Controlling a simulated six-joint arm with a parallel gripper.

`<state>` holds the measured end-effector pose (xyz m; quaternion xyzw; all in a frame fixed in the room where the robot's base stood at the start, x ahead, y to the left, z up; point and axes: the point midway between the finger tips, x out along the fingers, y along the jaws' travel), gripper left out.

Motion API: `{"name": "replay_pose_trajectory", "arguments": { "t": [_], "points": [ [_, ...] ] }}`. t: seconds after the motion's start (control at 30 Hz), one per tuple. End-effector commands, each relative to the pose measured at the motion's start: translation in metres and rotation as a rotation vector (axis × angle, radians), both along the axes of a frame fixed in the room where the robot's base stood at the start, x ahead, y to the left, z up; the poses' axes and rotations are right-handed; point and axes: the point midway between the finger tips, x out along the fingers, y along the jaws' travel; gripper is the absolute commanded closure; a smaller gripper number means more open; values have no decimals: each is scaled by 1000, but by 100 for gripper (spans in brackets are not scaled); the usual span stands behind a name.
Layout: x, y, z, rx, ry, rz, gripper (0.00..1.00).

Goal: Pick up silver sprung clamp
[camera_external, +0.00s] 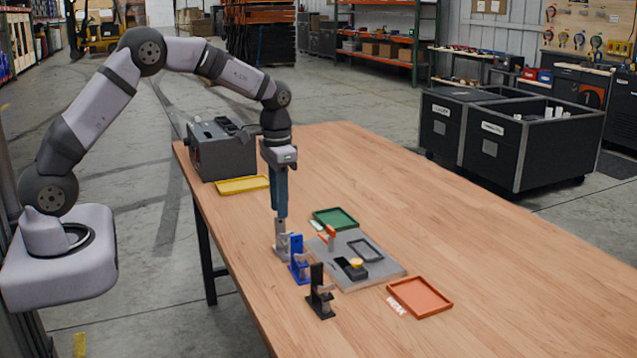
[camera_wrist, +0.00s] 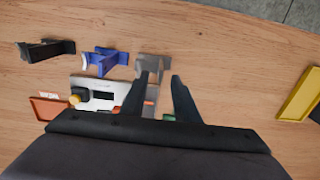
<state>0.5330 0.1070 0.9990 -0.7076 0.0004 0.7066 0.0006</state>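The silver sprung clamp (camera_external: 281,242) stands upright on the wooden table, leftmost in a row with a blue clamp (camera_external: 298,262) and a black clamp (camera_external: 319,295). My gripper (camera_external: 281,214) points down right at the top of the silver clamp; I cannot tell if they touch. In the wrist view my gripper (camera_wrist: 160,76) has its fingers apart with nothing clearly held between them. The silver clamp (camera_wrist: 153,66) shows just beyond the left fingertip, partly hidden by it. The blue clamp (camera_wrist: 103,61) and black clamp (camera_wrist: 45,50) lie farther left there.
A grey plate (camera_external: 375,274) holding small parts lies beside the clamps. Green (camera_external: 335,218), orange (camera_external: 420,297) and yellow (camera_external: 241,185) trays lie around. A grey box (camera_external: 222,152) stands at the table's far left. The table's right side is clear.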

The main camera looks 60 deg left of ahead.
Motion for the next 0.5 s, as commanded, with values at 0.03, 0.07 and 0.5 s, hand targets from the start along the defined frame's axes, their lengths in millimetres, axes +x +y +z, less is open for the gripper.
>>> {"name": "replay_pose_trajectory", "arguments": {
  "t": [0.03,0.07,0.5],
  "points": [
    [-1,0,-3,-1,5,0,72],
    [-1,0,-7,-1,6,0,72],
    [0,1,-45,0,2,0,72]
  ]
}}
